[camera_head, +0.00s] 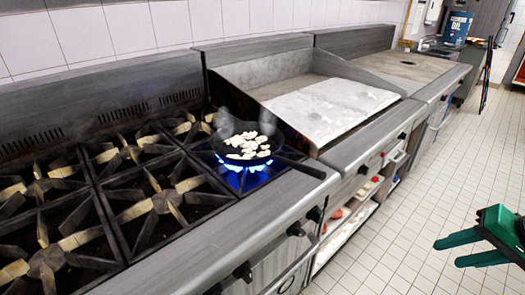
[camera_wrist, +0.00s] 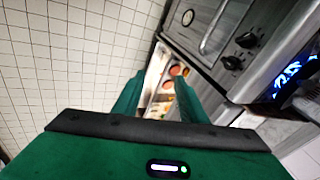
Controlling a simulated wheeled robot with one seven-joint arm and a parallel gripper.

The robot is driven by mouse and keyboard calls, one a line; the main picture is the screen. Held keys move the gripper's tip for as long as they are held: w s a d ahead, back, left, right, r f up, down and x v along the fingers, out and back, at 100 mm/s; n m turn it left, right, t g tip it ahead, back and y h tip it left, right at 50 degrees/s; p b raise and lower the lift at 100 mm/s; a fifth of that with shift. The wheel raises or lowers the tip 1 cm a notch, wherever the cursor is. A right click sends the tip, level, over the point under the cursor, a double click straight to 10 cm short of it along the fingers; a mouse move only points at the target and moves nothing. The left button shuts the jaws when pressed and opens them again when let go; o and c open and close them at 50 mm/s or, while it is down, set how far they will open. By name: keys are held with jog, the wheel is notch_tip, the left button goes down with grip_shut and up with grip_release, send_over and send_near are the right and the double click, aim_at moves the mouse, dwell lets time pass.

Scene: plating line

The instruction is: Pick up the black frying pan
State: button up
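The black frying pan (camera_head: 231,145) sits on a lit burner with blue flame in the head view. It holds several pale pieces of food, and its handle (camera_head: 298,167) points right toward the stove's front edge. My gripper (camera_head: 457,250) is green, open and empty, over the floor to the right of the stove and well apart from the pan. In the wrist view my gripper's two fingers (camera_wrist: 153,95) stand apart with nothing between them. The blue flame (camera_wrist: 287,75) shows at the right edge there; I cannot make out the pan in that view.
Empty burner grates (camera_head: 55,225) fill the left of the stove. A flat griddle (camera_head: 325,108) is right of the pan. Knobs (camera_head: 296,230) line the stove front, above an open shelf (camera_head: 345,222). A blue container (camera_head: 457,27) stands far back. The tiled floor (camera_head: 400,240) is clear.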

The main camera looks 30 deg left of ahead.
jog(key=w+a+y, duration=0.3)
jog(key=a+y, duration=0.1)
jog(key=a, duration=0.8)
jog(key=m+t+y, duration=0.1)
jog(key=m+y, duration=0.3)
jog(key=y, duration=0.3)
send_near(300, 167)
jog(key=f, duration=0.1)
jog(key=x, duration=0.4)
jog(key=shift+w+a+f, duration=0.2)
jog(key=shift+w+a, duration=0.05)
jog(key=shift+w, duration=0.3)
jog(key=shift+w+x, duration=0.15)
jog(key=shift+x, duration=1.35)
jog(key=shift+w+x, duration=0.1)
jog(key=shift+x, duration=1.4)
jog(key=shift+r, duration=0.15)
jog(key=shift+c, duration=0.7)
jog(key=shift+d, duration=0.1)
grip_shut()
